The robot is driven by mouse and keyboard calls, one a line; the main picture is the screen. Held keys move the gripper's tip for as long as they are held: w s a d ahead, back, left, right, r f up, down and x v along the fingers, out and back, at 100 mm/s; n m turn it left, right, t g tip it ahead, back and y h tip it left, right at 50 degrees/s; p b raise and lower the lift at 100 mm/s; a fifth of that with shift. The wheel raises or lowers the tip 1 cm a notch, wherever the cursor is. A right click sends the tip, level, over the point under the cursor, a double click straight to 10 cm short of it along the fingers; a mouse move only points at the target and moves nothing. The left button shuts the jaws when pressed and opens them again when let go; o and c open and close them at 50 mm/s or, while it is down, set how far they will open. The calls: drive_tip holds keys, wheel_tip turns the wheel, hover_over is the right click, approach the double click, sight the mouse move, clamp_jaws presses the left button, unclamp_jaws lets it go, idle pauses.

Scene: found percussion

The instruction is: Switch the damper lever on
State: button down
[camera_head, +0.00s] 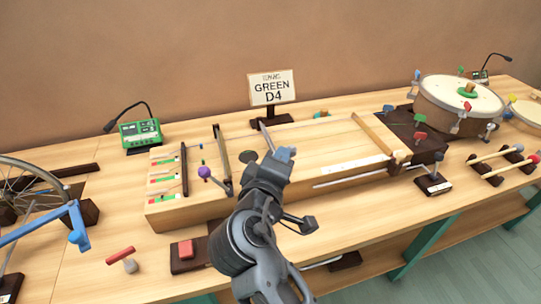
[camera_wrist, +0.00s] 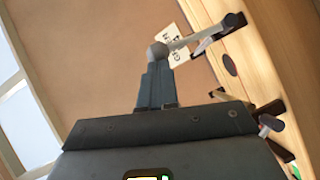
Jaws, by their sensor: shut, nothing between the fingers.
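My gripper (camera_head: 283,156) is shut above the middle of a long wooden string box (camera_head: 330,146). Its closed fingers (camera_wrist: 156,82) point up in the wrist view. A grey lever rod (camera_head: 265,137) slants up from the box just beyond my gripper. In the wrist view the rod (camera_wrist: 195,39) runs from a dark mount to a rounded end at my fingertips; I cannot tell whether they touch. Another lever with a purple ball (camera_head: 204,172) stands at the box's left part. No label shows which is the damper lever, and its on side is not readable.
A sign reading GREEN D4 (camera_head: 272,88) stands behind the box. A green device (camera_head: 140,133) is at back left, a drum (camera_head: 458,105) at right. A small stand with a lever (camera_head: 433,180) is at front right.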

drive_tip(key=shift+m+g+y, duration=0.4)
drive_tip(key=shift+m+g, duration=0.1)
drive_tip(key=shift+m, duration=0.2)
drive_tip(key=shift+w+d+p, duration=0.2)
drive_tip(key=shift+d+p, duration=0.05)
drive_tip(key=shift+d, duration=0.45)
drive_tip(key=shift+w+d+p, duration=0.2)
drive_tip(key=shift+d+p, duration=0.1)
drive_tip(key=shift+d, duration=0.35)
drive_tip(key=shift+w+d+p, duration=0.2)
drive_tip(key=shift+d+p, duration=0.05)
drive_tip(key=shift+d, duration=0.45)
drive_tip(key=shift+d, duration=0.15)
